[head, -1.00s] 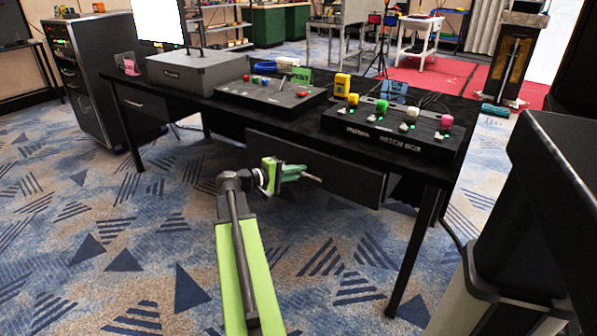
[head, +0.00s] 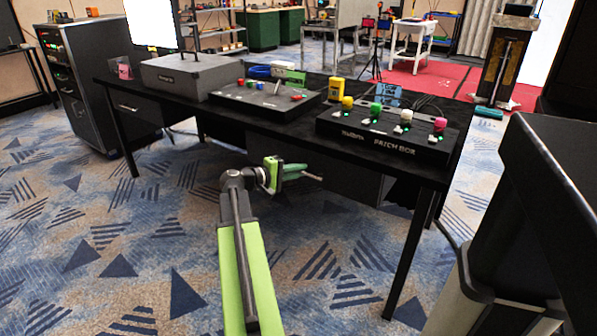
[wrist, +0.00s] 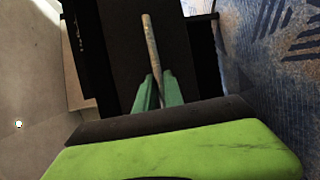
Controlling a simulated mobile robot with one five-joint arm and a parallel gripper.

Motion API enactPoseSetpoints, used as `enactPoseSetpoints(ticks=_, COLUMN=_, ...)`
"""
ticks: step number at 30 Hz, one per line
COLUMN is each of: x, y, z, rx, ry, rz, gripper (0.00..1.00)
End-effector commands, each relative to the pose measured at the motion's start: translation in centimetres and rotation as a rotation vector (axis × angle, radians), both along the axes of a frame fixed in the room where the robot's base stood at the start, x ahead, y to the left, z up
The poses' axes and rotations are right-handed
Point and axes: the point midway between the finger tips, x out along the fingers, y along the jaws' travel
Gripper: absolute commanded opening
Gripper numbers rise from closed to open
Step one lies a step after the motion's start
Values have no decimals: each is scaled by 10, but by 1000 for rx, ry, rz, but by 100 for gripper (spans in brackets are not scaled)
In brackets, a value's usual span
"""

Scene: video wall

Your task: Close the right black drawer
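The right black drawer (head: 345,178) is under the right part of the black desk, its dark front hard to tell from the shadow. It also fills the middle of the wrist view (wrist: 125,50). Its grey bar handle (head: 313,177) sticks out to the right of my gripper (head: 298,172). In the wrist view the handle (wrist: 150,45) runs between the two green fingers (wrist: 158,92), which look closed around it. How far the drawer stands out of the desk is hard to tell.
The black desk (head: 290,118) carries a grey case (head: 190,76), a control panel and a patch box (head: 380,137). A desk leg (head: 405,265) stands right of my arm. A dark cabinet (head: 85,85) is at left. Patterned carpet is clear at front left.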

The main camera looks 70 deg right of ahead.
Motion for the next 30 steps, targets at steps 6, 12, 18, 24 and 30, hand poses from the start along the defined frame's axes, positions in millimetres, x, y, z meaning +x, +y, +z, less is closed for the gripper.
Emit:
enactPoseSetpoints(ticks=6, x=4, y=5, z=3, rx=-1, ry=2, rz=1, gripper=20)
enactPoseSetpoints(ticks=12, x=31, y=41, z=13, rx=-2, ry=0, rz=4, gripper=20)
enactPoseSetpoints(ticks=18, x=66, y=86, z=23, rx=0, ry=1, rz=4, gripper=20)
enactPoseSetpoints(ticks=24, x=93, y=121, z=30, rx=-1, ry=0, rz=3, gripper=20)
enactPoseSetpoints(ticks=30, x=103, y=135, z=32, rx=-1, ry=0, rz=1, gripper=20)
